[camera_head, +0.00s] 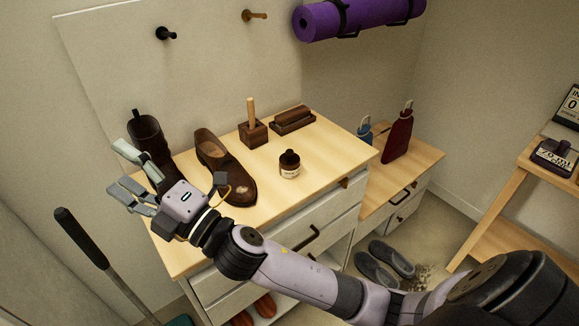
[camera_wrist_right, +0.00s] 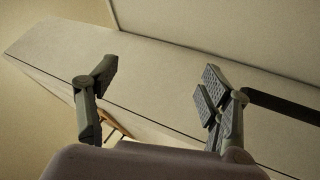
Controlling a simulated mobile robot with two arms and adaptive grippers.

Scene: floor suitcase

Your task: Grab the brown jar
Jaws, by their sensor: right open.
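The brown jar (camera_head: 290,164) stands upright on the light wood top of the white cabinet (camera_head: 290,192). It has a dark brown cap and a pale label. My right gripper (camera_head: 124,168) is at the left end of the cabinet, to the left of the jar and well apart from it, pointing left. Its fingers are spread and empty. In the right wrist view the open fingers (camera_wrist_right: 158,98) have only wall and panel surfaces beyond them, and the jar does not show. My left gripper is not in view.
A wooden block with a handle (camera_head: 253,132) and a brush (camera_head: 293,120) sit behind the jar. A red bottle (camera_head: 398,135) stands on the lower cabinet. Clear top surrounds the jar's front and right.

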